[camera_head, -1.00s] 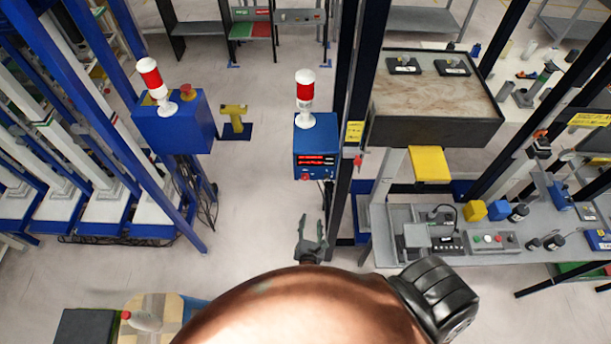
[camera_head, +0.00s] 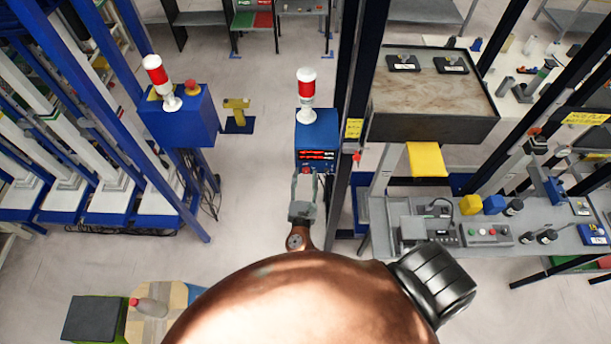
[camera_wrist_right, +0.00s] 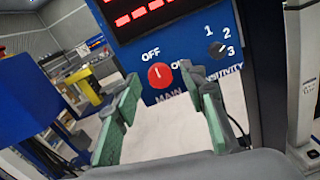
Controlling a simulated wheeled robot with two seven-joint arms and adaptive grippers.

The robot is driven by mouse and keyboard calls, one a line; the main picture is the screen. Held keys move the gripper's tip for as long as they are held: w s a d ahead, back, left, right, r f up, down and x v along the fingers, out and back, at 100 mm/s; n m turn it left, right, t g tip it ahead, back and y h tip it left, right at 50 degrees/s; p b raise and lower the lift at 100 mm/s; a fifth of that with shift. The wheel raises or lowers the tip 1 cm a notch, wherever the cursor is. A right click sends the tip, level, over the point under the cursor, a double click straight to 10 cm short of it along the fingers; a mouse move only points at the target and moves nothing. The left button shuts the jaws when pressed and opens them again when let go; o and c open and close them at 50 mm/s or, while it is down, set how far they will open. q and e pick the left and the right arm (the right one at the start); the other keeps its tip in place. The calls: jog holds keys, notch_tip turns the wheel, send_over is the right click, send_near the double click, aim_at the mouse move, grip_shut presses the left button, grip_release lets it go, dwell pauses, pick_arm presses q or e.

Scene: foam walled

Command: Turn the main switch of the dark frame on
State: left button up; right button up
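The blue control box (camera_head: 317,130) is mounted beside the dark frame (camera_head: 343,200). It has a red display and a red-and-white lamp on top. In the right wrist view its main switch, a round red knob (camera_wrist_right: 160,76), sits between OFF at upper left and a partly hidden ON at right. The knob's pale mark points roughly up, towards OFF. My right gripper (camera_head: 305,175) is just in front of the box. Its green fingers (camera_wrist_right: 160,78) are spread, one on each side of the knob in the picture. I cannot tell whether they touch it. My left gripper is out of view.
A smaller black selector (camera_wrist_right: 216,50) marked 1, 2, 3 is right of the knob. Another blue box (camera_head: 180,120) with a red button and lamp hangs on the blue frame at left. A workbench (camera_head: 400,235) stands at right.

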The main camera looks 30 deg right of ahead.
jog(key=shift+c, duration=0.2)
jog(key=c, duration=0.5)
grip_shut()
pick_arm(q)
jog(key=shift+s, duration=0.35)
